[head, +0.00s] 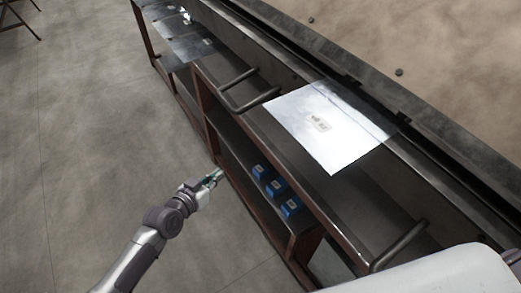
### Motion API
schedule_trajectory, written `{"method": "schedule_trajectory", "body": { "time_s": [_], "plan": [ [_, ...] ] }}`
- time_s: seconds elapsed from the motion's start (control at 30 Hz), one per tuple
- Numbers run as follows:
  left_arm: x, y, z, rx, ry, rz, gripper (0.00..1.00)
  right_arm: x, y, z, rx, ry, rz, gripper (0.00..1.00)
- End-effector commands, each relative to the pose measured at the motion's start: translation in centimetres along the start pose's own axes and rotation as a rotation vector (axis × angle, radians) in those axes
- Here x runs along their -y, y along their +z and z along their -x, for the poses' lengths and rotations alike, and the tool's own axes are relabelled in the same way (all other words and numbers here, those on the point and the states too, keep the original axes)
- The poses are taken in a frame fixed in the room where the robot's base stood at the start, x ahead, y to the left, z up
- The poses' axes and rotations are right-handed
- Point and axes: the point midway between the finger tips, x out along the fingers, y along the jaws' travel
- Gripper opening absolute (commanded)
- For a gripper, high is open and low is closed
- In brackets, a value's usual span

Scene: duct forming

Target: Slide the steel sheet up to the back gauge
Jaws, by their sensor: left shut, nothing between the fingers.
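A bright, shiny steel sheet (336,143) with a small printed label lies flat on the bench top, its near corner reaching toward the front edge. Its far edge lies by the dark rail (367,90) along the back of the bench; I cannot tell whether they touch or which part is the back gauge. My left gripper (217,175) is shut and empty, in front of the bench near the lower shelf and apart from the sheet. My right gripper is not in view.
Two bar handles (399,246) stick out from the bench front, one on each side of the sheet. Several blue boxes (274,187) stand on the lower shelf. More sheets (190,47) lie at the far left end.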

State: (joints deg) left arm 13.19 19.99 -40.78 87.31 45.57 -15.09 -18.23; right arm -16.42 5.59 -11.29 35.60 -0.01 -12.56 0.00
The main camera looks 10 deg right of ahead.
Motion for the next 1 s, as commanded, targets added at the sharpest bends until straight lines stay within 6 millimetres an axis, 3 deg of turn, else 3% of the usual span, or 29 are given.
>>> {"method": "schedule_trajectory", "body": {
  "time_s": [0.03,0.1,0.2,0.3,0.4,0.53,0.73,1.0],
  "plan": [
    [-2.0,-4.0,0.1,-0.064,0.066,-0.033,0.00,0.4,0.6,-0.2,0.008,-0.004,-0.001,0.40],
    [-5.1,-8.4,0.8,-0.135,0.156,-0.067,0.00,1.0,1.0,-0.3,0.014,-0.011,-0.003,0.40],
    [-9.4,-13.2,2.7,-0.212,0.280,-0.108,0.00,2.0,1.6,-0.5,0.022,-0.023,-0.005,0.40],
    [-13.0,-16.2,4.7,-0.262,0.380,-0.138,0.00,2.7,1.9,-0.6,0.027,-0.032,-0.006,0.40],
    [-15.3,-17.8,6.3,-0.290,0.448,-0.155,0.00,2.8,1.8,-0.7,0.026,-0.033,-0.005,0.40],
    [-16.8,-18.8,6.9,-0.304,0.486,-0.162,0.00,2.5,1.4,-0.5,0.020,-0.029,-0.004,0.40],
    [-18.1,-19.7,5.1,-0.306,0.490,-0.160,0.00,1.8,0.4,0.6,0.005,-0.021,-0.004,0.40],
    [-18.9,-19.9,3.3,-0.305,0.487,-0.161,0.00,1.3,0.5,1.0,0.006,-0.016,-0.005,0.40]
  ]
}}
